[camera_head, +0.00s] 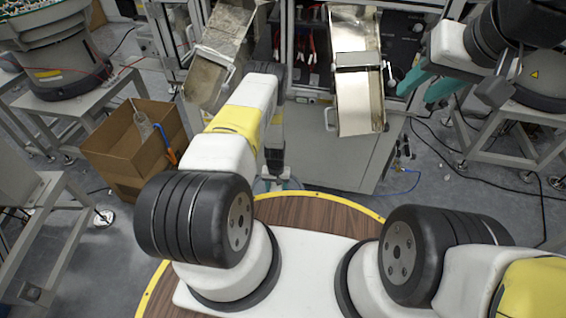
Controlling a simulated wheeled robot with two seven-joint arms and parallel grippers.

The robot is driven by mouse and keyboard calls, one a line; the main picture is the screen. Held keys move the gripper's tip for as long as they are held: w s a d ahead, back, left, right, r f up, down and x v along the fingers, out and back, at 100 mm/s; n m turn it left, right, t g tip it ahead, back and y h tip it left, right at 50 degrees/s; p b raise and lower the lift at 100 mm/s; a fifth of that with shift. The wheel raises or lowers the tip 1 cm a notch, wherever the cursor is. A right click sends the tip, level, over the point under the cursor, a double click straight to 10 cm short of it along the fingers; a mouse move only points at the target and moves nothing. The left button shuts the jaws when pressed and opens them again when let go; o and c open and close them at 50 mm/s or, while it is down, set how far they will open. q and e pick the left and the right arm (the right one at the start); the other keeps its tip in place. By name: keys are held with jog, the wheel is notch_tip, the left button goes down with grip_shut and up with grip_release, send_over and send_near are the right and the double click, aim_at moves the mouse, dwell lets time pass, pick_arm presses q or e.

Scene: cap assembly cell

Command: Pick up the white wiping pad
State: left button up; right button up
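I cannot make out a white wiping pad in this view. My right gripper (415,97) is at the upper right, with two teal fingers pointing left. The fingers look apart, with nothing visible between them. It is in front of the machine, just right of the right metal chute. My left arm reaches forward through the middle and bends down.
A cardboard box (112,158) with a clear bottle (143,125) stands at left. Two metal chutes, left (217,55) and right (359,100), front the machine cabinet (345,160). Metal stands flank both sides. Cables lie on the grey floor at right. Some floor between box and cabinet is clear.

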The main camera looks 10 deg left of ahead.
aim_at(277, 188)
pick_arm(q)
jog(key=shift+r, duration=0.45)
jog(key=r, duration=0.2)
jog(key=shift+s+r, duration=0.2)
jog(key=shift+r, duration=0.2)
jog(key=s+d, duration=0.1)
jog(key=s, duration=0.4)
jog(key=s+d+r, duration=0.1)
jog(key=s, duration=0.4)
jog(key=s+d, duration=0.1)
jog(key=s, duration=0.4)
jog(key=shift+s+d+r, duration=0.1)
jog(key=shift+d+r, duration=0.05)
jog(key=shift+d, duration=0.25)
